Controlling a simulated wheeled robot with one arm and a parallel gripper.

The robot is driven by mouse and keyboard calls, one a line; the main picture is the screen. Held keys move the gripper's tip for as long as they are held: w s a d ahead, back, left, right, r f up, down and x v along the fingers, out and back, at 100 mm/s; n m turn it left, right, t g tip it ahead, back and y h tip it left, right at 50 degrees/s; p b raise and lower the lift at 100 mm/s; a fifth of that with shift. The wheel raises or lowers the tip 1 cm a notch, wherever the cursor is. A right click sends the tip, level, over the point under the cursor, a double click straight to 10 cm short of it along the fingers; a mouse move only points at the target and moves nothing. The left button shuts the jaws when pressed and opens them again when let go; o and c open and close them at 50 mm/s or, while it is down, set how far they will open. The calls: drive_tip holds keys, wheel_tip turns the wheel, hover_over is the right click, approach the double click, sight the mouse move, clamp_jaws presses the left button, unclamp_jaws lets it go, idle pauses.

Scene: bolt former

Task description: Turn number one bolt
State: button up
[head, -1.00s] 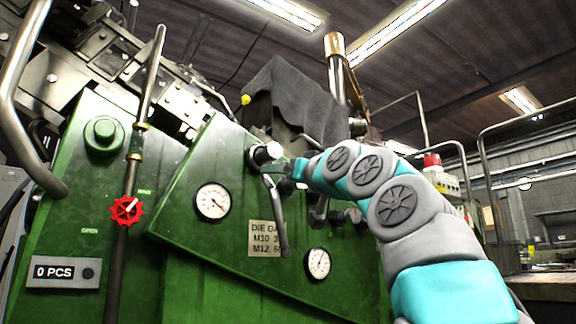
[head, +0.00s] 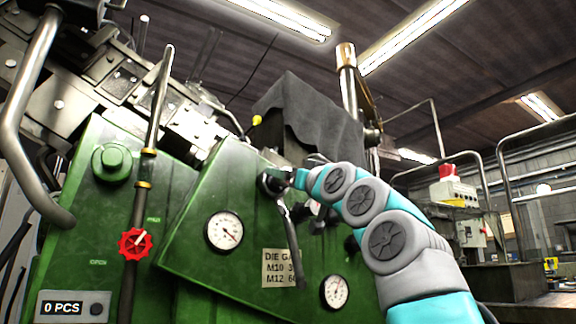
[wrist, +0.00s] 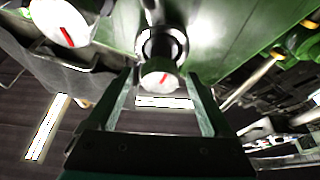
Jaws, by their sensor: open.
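A round bolt head with a red line on its pale face (wrist: 160,79) sits in a metal collar on the green panel, in the middle of the wrist view. My gripper (wrist: 161,90) is open, one finger on each side of this bolt head; I cannot tell whether they touch it. A second pale head with a red line (wrist: 62,20) is at the upper left of the wrist view. In the head view my gripper (head: 298,179) is at the upper fitting (head: 270,184) on the panel and partly hides it. No bolt numbers are readable.
A grey lever (head: 291,240) hangs below the fitting. Two gauges (head: 224,232) (head: 336,291), a die plate (head: 282,268) and a red valve wheel (head: 134,244) are on the green machine. A grey cloth (head: 305,110) drapes above. A pipe (head: 150,140) stands left.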

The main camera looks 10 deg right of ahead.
drive_tip(key=shift+w, duration=0.2)
clamp_jaws()
idle(0.6)
